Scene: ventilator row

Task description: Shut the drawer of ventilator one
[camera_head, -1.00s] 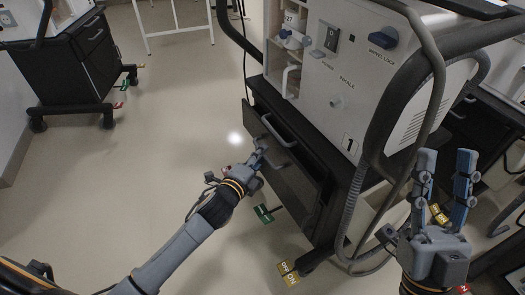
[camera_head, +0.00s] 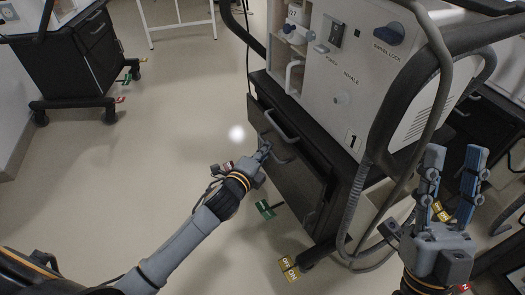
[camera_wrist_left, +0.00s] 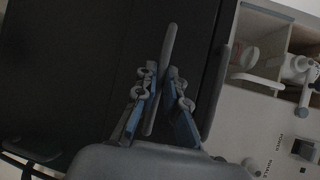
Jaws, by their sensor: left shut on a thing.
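Ventilator one (camera_head: 345,100), marked "1", stands right of centre in the head view on a dark cart. Its dark drawer (camera_head: 300,185) has its front facing my left arm. The front appears to jut out a little; how far is hard to tell. My left gripper (camera_head: 264,148) is at the lower bar handle. In the left wrist view, the left gripper (camera_wrist_left: 160,75) has its fingers on both sides of a grey handle (camera_wrist_left: 172,38), shut on it. My right gripper (camera_head: 452,160) is open and empty, fingers up, right of the cart.
A second handle (camera_head: 281,124) sits above the gripped one. A hose (camera_head: 350,205) hangs at the cart's right side. Yellow (camera_head: 289,268) and green (camera_head: 265,209) tags mark the caster pedals. Another dark cart (camera_head: 80,60) stands at the far left. The floor between is clear.

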